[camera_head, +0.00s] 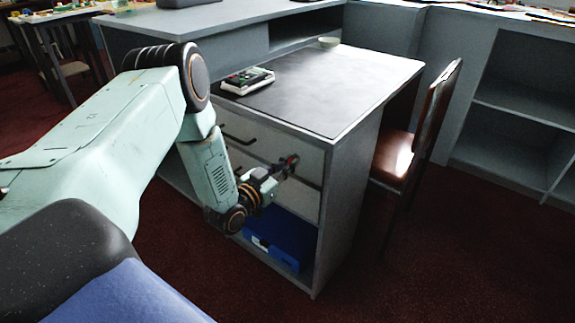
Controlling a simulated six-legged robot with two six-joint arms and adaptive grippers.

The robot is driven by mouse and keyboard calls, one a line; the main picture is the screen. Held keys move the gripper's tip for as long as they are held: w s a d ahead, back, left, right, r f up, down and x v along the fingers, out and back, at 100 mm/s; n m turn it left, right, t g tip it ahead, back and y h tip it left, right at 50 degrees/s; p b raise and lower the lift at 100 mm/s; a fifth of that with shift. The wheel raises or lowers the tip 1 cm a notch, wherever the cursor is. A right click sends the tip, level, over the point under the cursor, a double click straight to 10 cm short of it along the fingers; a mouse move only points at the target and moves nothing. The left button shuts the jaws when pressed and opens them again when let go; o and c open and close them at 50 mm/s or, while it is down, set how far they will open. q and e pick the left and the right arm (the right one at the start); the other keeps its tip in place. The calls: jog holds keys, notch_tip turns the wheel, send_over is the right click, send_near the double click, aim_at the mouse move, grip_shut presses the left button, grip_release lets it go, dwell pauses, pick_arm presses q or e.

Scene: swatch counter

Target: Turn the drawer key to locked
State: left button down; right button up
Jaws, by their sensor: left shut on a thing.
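A grey counter unit (345,190) with a dark top stands in the middle of the view. Its front has drawers with dark bar handles; the upper drawer (262,140) looks closed. My left gripper (288,165) is at the drawer front, near the right end of the drawers. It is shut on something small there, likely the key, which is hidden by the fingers. A little red shows at the fingertips. The way the key is turned cannot be told. My right gripper is not in view.
A device (248,80) and a small bowl (329,42) sit on the counter top. A blue box (283,238) lies in the open bay below the drawers. A brown chair (405,155) stands at the right side. Open shelves (520,115) line the right. Red carpet is clear in front.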

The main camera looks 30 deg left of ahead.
pick_arm(q)
jog(key=shift+n, duration=0.5)
jog(key=c, duration=1.4)
grip_release()
jog(key=shift+c, duration=0.2)
jog(key=shift+s, duration=0.1)
jog(key=s, duration=1.1)
jog(key=shift+s+a, duration=0.4)
jog(key=shift+a, duration=0.05)
